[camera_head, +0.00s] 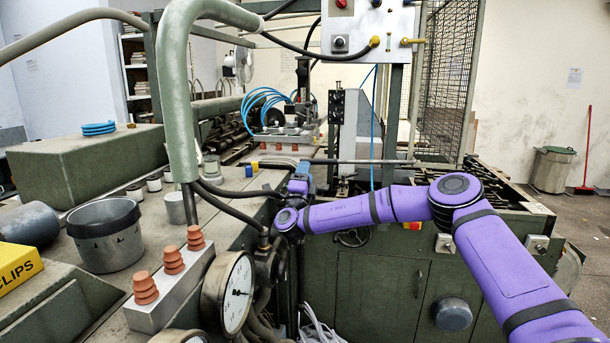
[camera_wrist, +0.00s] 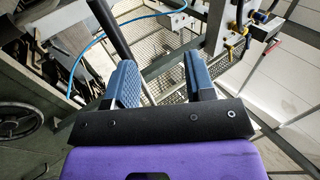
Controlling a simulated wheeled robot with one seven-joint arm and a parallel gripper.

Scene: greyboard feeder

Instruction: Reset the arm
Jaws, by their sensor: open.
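My purple arm comes in from the lower right of the head view and bends at an elbow. Its end, my gripper (camera_head: 300,176), is near the middle of the picture, in front of the feeder machine (camera_head: 375,275). In the wrist view my gripper (camera_wrist: 162,82) shows two blue textured fingers spread apart. Nothing is between the fingers. Machine parts and a mesh guard show beyond them. In the head view the fingers are small and partly hidden by the wrist.
A pressure gauge (camera_head: 237,292), a metal pot (camera_head: 106,236) and a block with orange suction cups (camera_head: 173,262) stand on the left. A thick green pipe (camera_head: 179,90) rises beside the arm's end. A control panel (camera_head: 368,28) hangs above. A mesh guard (camera_head: 451,75) stands behind.

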